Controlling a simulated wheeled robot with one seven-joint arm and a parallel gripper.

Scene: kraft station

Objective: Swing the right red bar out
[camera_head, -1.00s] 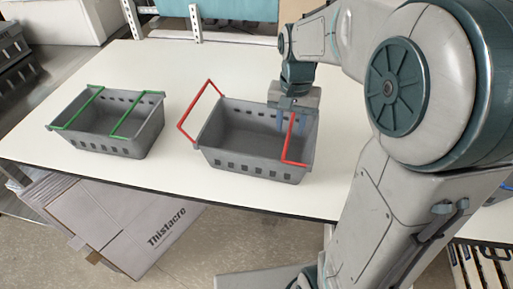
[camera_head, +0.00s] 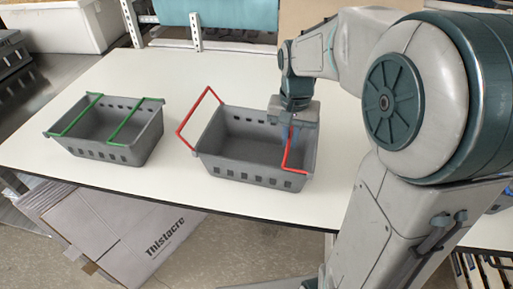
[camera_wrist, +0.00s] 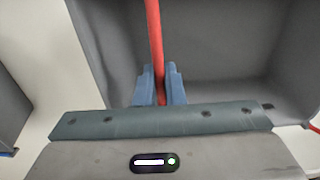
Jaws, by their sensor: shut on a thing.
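The grey basket (camera_head: 250,181) with red bars stands on the white table. Its right red bar (camera_head: 285,160) lies across the basket's right part, over the opening. Its left red bar (camera_head: 190,119) is swung out past the left side and slants up. My gripper (camera_head: 291,134) points down over the basket's right part, shut on the right red bar. In the wrist view the red bar (camera_wrist: 155,40) runs between the blue fingers of my gripper (camera_wrist: 160,84). My gripper hides part of the bar in the head view.
A second grey basket (camera_head: 110,152) with two green bars across its top stands to the left. The white table (camera_head: 180,80) is clear between and behind the baskets. A cardboard box (camera_head: 120,225) lies below the table's front edge.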

